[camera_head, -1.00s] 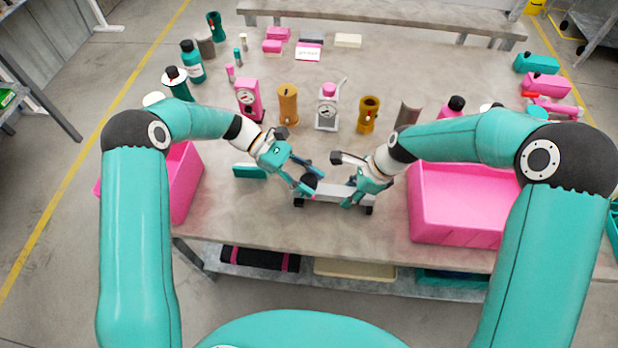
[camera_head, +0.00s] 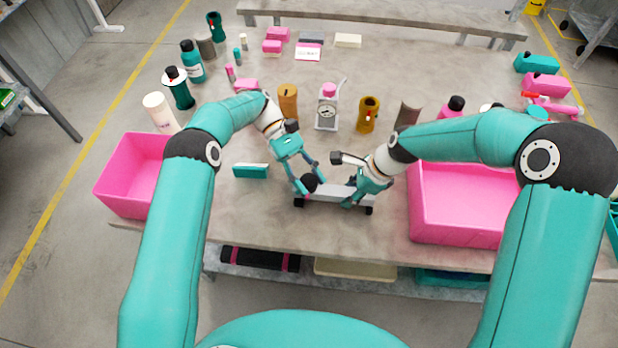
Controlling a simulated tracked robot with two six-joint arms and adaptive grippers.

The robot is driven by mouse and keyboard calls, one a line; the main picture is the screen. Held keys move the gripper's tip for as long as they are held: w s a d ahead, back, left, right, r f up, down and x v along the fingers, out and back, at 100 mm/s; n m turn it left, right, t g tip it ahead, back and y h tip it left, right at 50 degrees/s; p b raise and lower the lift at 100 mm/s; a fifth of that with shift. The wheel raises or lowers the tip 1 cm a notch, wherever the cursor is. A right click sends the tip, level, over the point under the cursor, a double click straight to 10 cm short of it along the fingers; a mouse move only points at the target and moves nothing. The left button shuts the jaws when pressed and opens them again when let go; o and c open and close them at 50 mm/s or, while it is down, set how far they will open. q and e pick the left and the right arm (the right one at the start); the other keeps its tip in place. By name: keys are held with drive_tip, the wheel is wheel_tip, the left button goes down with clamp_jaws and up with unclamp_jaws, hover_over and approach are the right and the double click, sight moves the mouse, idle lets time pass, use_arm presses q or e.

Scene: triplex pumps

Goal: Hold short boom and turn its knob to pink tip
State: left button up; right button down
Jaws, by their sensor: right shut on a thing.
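The short boom, a pale grey bar (camera_head: 335,193) with black ends, lies near the front middle of the table. A round black knob (camera_head: 310,183) sits at its left part. My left gripper (camera_head: 306,181) is open, its fingers spread on either side of the knob; I cannot tell whether they touch it. My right gripper (camera_head: 357,192) is shut on the right part of the boom and hides some of it.
Pink bins stand left (camera_head: 133,178) and right (camera_head: 458,205) of the boom. A teal block (camera_head: 251,171) lies to its left. Behind are a white gauge device (camera_head: 327,108), brown cylinders (camera_head: 288,101) and several bottles. The table is bare just behind the boom.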

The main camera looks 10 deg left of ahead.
use_arm(q)
drive_tip(key=o, duration=0.4)
drive_tip(key=shift+o, duration=0.2)
drive_tip(key=shift+n+t+h, duration=0.3)
